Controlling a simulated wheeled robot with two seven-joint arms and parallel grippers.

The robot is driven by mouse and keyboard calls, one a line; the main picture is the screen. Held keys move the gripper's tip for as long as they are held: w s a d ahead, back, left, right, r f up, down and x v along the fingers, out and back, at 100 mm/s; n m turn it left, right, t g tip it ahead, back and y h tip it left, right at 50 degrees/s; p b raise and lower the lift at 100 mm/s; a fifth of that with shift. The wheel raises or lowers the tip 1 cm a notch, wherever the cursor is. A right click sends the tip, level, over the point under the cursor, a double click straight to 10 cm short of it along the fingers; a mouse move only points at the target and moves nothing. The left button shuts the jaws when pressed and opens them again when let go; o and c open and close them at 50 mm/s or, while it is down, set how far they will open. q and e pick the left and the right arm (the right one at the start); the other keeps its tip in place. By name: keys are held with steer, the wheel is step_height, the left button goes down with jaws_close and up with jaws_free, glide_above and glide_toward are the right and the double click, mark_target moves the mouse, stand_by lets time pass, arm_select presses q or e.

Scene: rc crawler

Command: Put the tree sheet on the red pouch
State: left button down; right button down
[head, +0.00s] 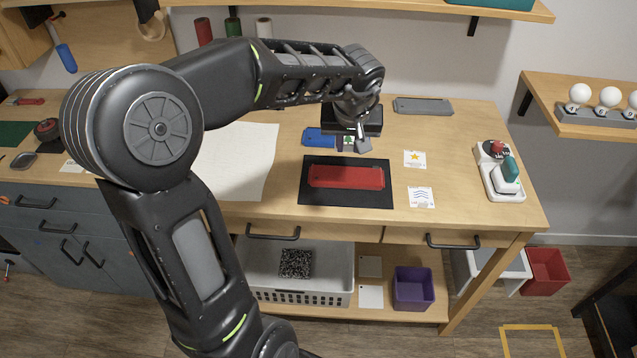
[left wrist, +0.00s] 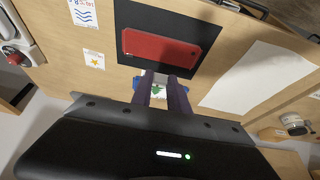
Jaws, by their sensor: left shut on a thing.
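The tree sheet (head: 349,143), a small white card with a green tree, is between the fingers of my left gripper (head: 360,138). In the left wrist view the green tree on the sheet (left wrist: 158,90) shows between the two dark fingers (left wrist: 163,92), which are shut on it. The red pouch (head: 346,177) lies flat on a black mat (head: 345,201), in front of the gripper in the head view. The pouch also shows in the left wrist view (left wrist: 160,48), with nothing on it. Part of the sheet is hidden by the fingers. My right gripper is not in view.
A blue pouch (head: 316,138) lies beside the held sheet, partly hidden. A star card (head: 415,159) and a wave card (head: 421,197) lie right of the mat. A large white sheet (head: 236,165) lies left. A grey pouch (head: 424,106) lies at the back.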

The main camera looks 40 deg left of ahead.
arm_select(q)
steer(key=shift+w+d+f, duration=0.1)
steer(key=shift+w+f, duration=0.05)
steer(key=shift+w, duration=0.15)
steer(key=shift+s+f, duration=0.2)
steer(key=shift+f, duration=0.2)
glide_above(347, 182)
steer(key=s, duration=0.1)
step_height(347, 182, down, 4)
steer(key=shift+d+b, duration=0.4)
steer(key=shift+b, duration=0.05)
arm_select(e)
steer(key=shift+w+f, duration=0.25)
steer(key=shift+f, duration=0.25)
arm_select(q)
steer(key=shift+f, duration=0.1)
step_height(347, 182, down, 5)
steer(key=shift+b, duration=0.75)
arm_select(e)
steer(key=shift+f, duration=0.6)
arm_select(q)
steer(key=shift+s, duration=0.1)
